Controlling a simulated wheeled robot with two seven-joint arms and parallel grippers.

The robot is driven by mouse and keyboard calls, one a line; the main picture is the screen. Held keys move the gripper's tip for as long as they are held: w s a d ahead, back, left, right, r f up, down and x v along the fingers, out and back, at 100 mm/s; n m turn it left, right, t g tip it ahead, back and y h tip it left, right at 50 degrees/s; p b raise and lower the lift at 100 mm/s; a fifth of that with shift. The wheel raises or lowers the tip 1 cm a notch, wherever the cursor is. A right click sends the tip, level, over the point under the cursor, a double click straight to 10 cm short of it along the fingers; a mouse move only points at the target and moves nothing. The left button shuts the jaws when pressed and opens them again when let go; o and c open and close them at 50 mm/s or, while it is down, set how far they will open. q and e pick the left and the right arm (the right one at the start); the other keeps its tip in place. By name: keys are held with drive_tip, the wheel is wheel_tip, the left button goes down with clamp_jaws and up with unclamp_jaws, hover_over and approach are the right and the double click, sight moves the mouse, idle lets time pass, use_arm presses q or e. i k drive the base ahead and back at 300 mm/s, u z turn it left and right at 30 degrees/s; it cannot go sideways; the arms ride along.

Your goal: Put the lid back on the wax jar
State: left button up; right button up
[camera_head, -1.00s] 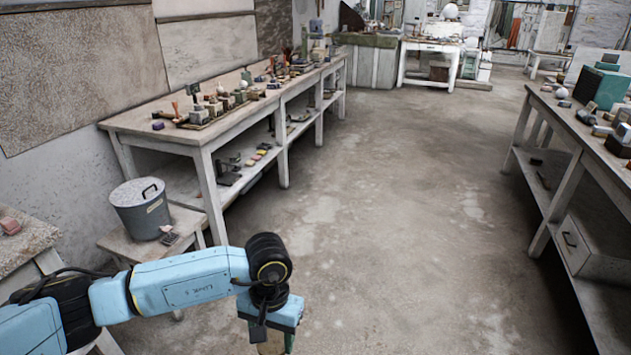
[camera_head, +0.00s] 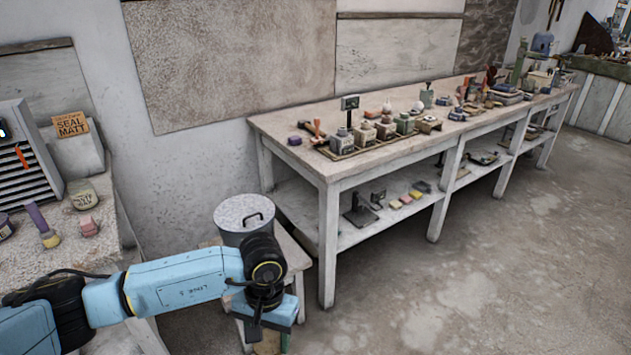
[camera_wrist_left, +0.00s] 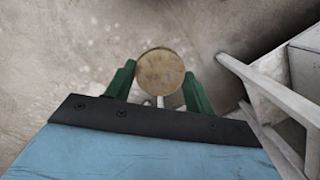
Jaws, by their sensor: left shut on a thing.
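My left gripper (camera_wrist_left: 159,88) is shut on a round tan disc (camera_wrist_left: 159,71) that looks like a lid, held between its green fingers. In the head view the gripper (camera_head: 266,338) hangs low near the bottom edge, in front of a small stool, with part of the tan thing showing beneath it. I cannot pick out the wax jar for sure. A round greenish tin (camera_head: 83,194) with a dark label stands on the speckled table at the left, apart from the gripper. My right gripper is out of view.
A lidded grey metal bin (camera_head: 243,222) stands on the low stool beside my left arm. A long workbench (camera_head: 285,126) with stamps and small tools runs along the wall. A box marked SEAL MATT (camera_head: 72,127) stands at left. Open concrete floor (camera_head: 440,300) lies at right.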

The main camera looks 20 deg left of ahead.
sight(83, 195)
drive_tip(key=u, duration=1)
drive_tip(key=i, duration=1.1)
drive_tip(key=u, duration=1.2)
drive_tip(key=i, duration=0.45)
drive_tip(key=u, duration=0.1)
